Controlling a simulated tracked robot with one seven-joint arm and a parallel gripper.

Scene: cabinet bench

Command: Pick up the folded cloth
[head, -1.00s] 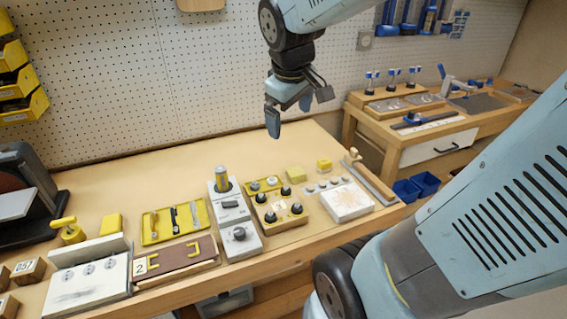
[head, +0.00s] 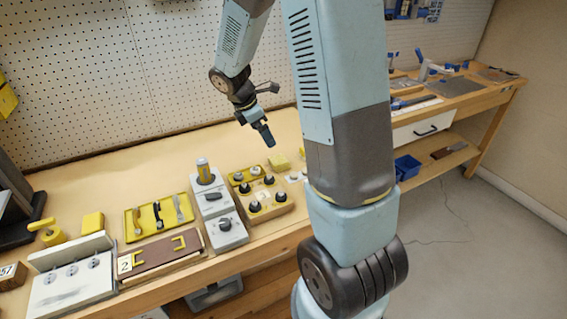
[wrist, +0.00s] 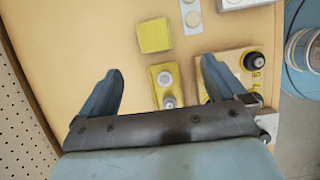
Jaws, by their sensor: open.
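A small yellow square with a textured top, which looks like the folded cloth (head: 279,162), lies on the bench beyond the block of black knobs. In the wrist view the cloth (wrist: 154,35) lies ahead of my fingertips, roughly between their lines. My gripper (head: 268,113) is open and empty, up above the back of the bench. Both fingers of my gripper (wrist: 160,75) show in the wrist view, spread apart, with nothing between them. Whether the cloth has folds is too small to tell.
A yellow tray with round pegs (wrist: 166,88) sits close to the cloth, beside the wooden knob block (head: 266,202). A grey switch unit (head: 218,208) and a yellow tool tray (head: 160,218) stand further left.

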